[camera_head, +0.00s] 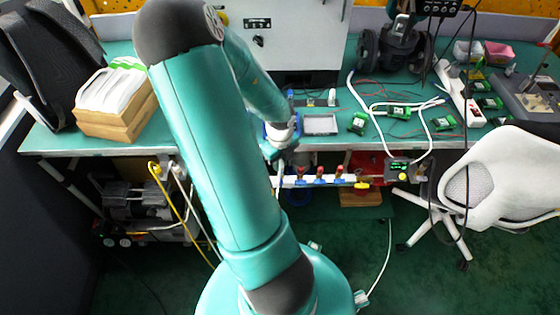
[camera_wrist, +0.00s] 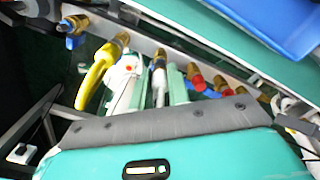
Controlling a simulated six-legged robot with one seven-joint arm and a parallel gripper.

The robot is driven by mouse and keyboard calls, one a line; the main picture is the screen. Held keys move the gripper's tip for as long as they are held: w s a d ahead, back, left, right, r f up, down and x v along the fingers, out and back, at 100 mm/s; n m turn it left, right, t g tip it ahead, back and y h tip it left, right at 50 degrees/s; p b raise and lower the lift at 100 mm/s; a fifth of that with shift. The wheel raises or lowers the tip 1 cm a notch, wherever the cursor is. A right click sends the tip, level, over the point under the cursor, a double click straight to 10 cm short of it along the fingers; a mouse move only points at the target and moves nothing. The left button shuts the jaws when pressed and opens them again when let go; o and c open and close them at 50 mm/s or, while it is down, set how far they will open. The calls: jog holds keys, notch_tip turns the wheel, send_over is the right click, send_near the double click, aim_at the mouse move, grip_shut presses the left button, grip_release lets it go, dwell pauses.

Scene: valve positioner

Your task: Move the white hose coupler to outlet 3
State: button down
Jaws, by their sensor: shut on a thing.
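In the wrist view, my gripper (camera_wrist: 150,76) has one pale finger on each side of a slim whitish hose coupler (camera_wrist: 158,82) and is shut on it. The coupler's upper end lines up with a brass outlet (camera_wrist: 160,54) on the manifold rail (camera_wrist: 182,54). I cannot tell whether it is seated there. In the head view, my gripper (camera_head: 279,151) is at the table's front edge, by the left end of the visible white rail (camera_head: 312,181); the coupler is not clear there. Outlet numbers are not readable.
A yellow coupler (camera_wrist: 92,82) is on the neighbouring outlet to the left. Red-ended outlets (camera_wrist: 197,80) stand close on the right. The workbench edge (camera_head: 400,143) lies above the rail. A white chair (camera_head: 505,180) stands at the right.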

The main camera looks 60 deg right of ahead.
jog(key=shift+f, duration=0.6)
dwell(0.4)
jog(key=c, duration=1.3)
grip_release()
jog(key=shift+o, duration=0.2)
notch_tip(320, 180, up, 14)
jog(key=shift+f, duration=0.1)
